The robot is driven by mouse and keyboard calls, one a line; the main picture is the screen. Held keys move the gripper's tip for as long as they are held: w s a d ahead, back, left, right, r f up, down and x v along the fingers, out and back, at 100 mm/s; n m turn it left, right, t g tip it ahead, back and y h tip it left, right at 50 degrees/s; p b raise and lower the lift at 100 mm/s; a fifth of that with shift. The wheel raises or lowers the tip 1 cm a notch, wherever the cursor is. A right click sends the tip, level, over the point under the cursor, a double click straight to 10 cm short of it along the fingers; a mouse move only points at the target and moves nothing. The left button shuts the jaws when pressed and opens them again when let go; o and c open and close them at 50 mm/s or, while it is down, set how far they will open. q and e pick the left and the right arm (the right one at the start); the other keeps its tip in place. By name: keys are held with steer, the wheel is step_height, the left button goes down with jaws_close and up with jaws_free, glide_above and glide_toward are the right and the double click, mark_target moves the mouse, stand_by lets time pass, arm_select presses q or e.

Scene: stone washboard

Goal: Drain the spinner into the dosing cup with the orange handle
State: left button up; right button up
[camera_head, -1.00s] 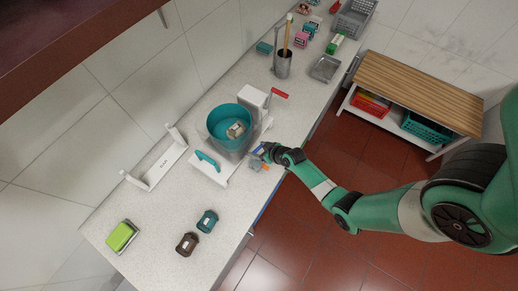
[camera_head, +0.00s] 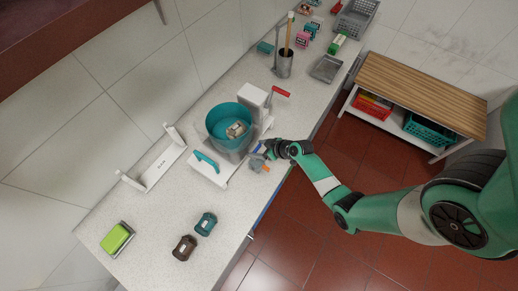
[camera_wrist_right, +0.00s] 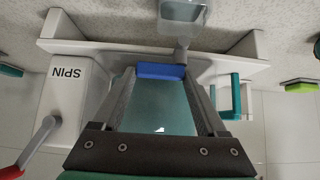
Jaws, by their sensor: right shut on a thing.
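The spinner has a teal tub (camera_head: 222,130) with a small pale block (camera_head: 236,130) inside, on a white base (camera_head: 212,176). In the right wrist view its white housing marked SPIN (camera_wrist_right: 80,88) appears upside down. A grey dosing cup with an orange handle (camera_head: 266,168) stands by the spinner's front edge, close beside my right gripper (camera_head: 266,150). In the wrist view a greyish clear vessel (camera_wrist_right: 183,11), probably this cup, sits beyond the fingers beside a grey spout (camera_wrist_right: 181,52). My right gripper (camera_wrist_right: 161,80) is shut on a blue piece (camera_wrist_right: 161,71) at the spinner. My left gripper is out of view.
A teal-handled part (camera_head: 206,160) lies at the spinner's left. A white rack (camera_head: 158,164), a green sponge (camera_head: 117,238) and two small containers (camera_head: 185,248) are further left. A metal canister (camera_head: 285,64) and grey tray (camera_head: 326,68) stand right. The front counter between is mostly clear.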

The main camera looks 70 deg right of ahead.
steer(key=o, duration=1.3)
steer(key=p+v, duration=0.7)
steer(key=v, duration=0.4)
steer(key=shift+s+r, duration=0.2)
steer(key=shift+s, duration=0.05)
